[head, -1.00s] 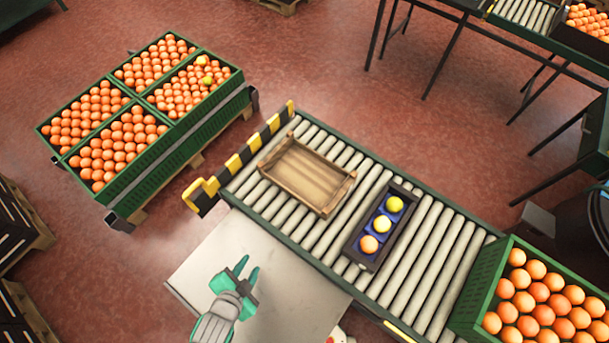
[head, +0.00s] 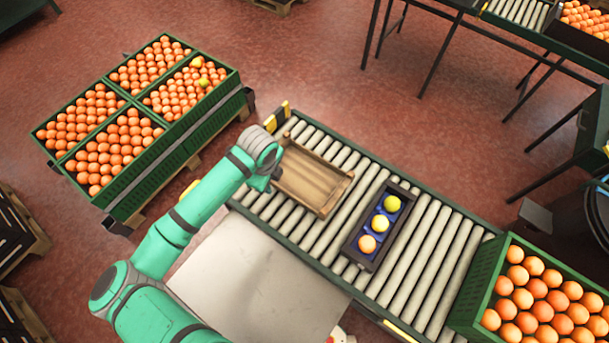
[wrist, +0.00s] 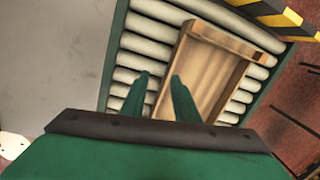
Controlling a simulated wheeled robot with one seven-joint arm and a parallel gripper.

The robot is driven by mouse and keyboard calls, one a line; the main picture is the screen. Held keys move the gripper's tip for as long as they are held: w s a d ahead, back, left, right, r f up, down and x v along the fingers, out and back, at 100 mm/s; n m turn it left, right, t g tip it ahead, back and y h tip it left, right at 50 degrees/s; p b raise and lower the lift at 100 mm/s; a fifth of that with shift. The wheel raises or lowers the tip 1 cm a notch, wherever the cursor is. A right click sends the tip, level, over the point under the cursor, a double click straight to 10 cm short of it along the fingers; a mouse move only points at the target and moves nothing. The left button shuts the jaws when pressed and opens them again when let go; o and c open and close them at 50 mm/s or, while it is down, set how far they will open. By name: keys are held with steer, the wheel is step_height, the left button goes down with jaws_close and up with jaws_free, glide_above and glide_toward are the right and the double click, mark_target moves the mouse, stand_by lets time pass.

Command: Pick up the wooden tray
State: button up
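The wooden tray (head: 318,186) is a shallow, empty, light brown box lying flat on the roller conveyor (head: 420,232). In the head view my arm reaches over to the tray's left end, and its wrist hides that corner and my fingers. The tray (wrist: 210,75) is just beyond and to the right of the fingers there. The right fingertip overlaps the tray's near side wall in the picture; I cannot tell whether they touch.
A dark box (head: 355,245) with three round fruits stands on the rollers right of the tray. A green crate of oranges (head: 470,290) is at the conveyor's right end. A black-and-yellow barrier (wrist: 270,12) borders the conveyor end near the tray. The pale table (head: 255,285) is clear.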

step_height(320, 180, up, 2)
steer(key=m+g, duration=0.1)
steer(key=m, duration=0.1)
glide_above(288, 192)
steer(key=shift+d+f, duration=0.15)
steer(key=shift+f, duration=2.9)
step_height(288, 192, down, 4)
steer(key=shift+f, duration=0.15)
steer(key=shift+c, duration=0.7)
jaws_close()
